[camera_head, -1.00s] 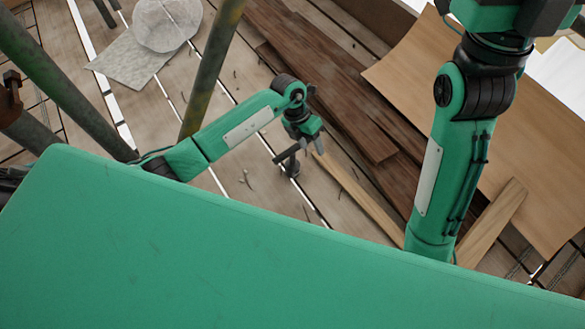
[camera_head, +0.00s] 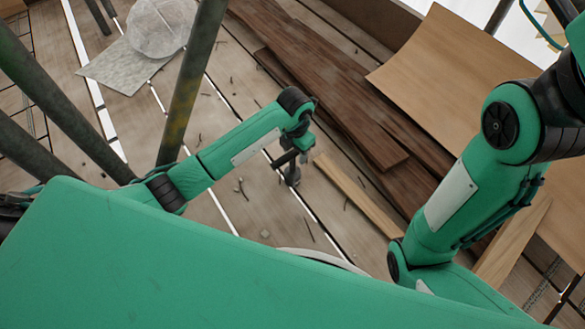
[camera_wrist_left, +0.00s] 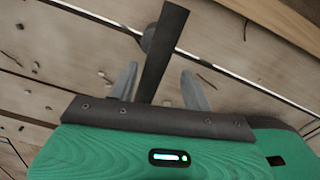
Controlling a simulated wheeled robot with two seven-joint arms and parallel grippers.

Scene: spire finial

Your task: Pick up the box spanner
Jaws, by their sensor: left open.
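A dark box spanner (camera_head: 292,176) seems to stand upright on the planks in the head view, with a dark bar across its top. In the left wrist view its dark bar (camera_wrist_left: 168,40) runs between my fingers, and a round grey end shows behind it. My left gripper (camera_wrist_left: 160,80) is open, with one finger on each side of the bar and gaps visible on both sides. In the head view the left gripper (camera_head: 299,150) is right over the spanner, and its fingers are hard to make out. My right gripper is out of view.
Scaffold poles (camera_head: 192,80) stand at the left. Dark boards (camera_head: 345,105) and a pale plank (camera_head: 355,195) lie right of the spanner. A large brown sheet (camera_head: 455,75) lies at the right. Small debris is scattered on the planks.

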